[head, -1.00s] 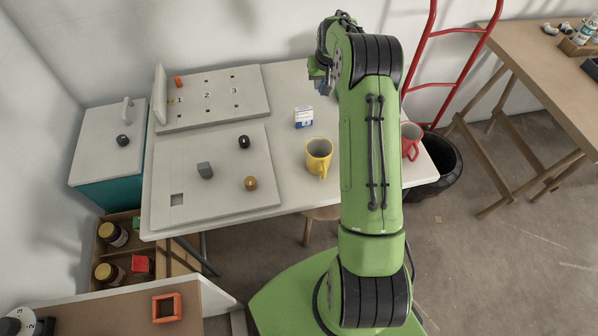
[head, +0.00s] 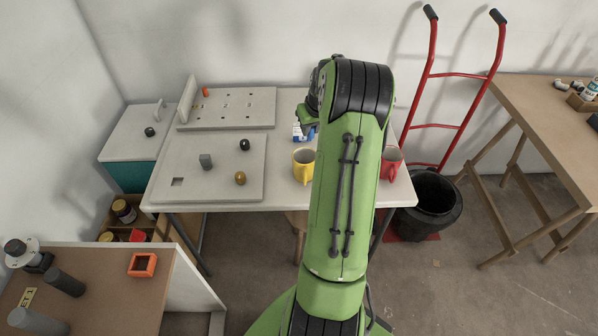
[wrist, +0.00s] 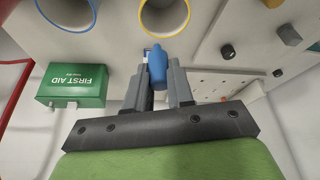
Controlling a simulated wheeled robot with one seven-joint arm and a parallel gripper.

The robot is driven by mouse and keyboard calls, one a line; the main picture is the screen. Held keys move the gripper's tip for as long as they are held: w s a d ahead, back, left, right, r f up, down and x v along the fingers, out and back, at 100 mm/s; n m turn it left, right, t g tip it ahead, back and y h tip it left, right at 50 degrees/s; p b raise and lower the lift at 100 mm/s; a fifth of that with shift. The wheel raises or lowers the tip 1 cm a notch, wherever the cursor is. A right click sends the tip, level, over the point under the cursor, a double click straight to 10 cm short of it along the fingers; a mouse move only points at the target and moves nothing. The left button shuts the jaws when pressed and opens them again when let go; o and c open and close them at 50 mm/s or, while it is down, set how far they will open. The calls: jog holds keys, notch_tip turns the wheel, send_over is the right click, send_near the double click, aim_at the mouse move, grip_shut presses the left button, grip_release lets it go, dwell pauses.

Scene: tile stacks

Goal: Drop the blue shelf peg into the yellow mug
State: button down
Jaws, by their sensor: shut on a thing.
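The blue shelf peg (wrist: 157,70) is between the fingers of my gripper (wrist: 161,72) in the wrist view. The gripper is shut on it. The yellow mug (head: 302,167) stands upright near the front edge of the white table in the head view. Its yellow rim and open mouth show at the top of the wrist view (wrist: 165,32), just beyond the peg's end. In the head view my gripper (head: 308,116) is above and behind the mug, apart from it, and the peg cannot be made out.
A red mug (head: 392,165) stands right of my arm. A blue-rimmed mug (wrist: 65,27) and a green first aid box (wrist: 75,86) show in the wrist view. A small blue-and-white box (head: 299,132) is behind the yellow mug. Pegboards (head: 215,190) fill the table's left.

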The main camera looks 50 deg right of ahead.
notch_tip(320, 180, down, 5)
jog(key=b, duration=0.2)
jog(key=shift+r+b, duration=0.2)
jog(key=shift+b, duration=0.15)
jog(key=shift+r, duration=0.15)
jog(key=c, duration=0.9)
grip_release()
jog(key=p+v, duration=0.3)
jog(key=v, duration=1.2)
jog(key=shift+s+r+p, duration=0.2)
jog(key=shift+r+p, duration=0.15)
jog(key=shift+p, duration=0.05)
jog(key=shift+a, duration=0.15)
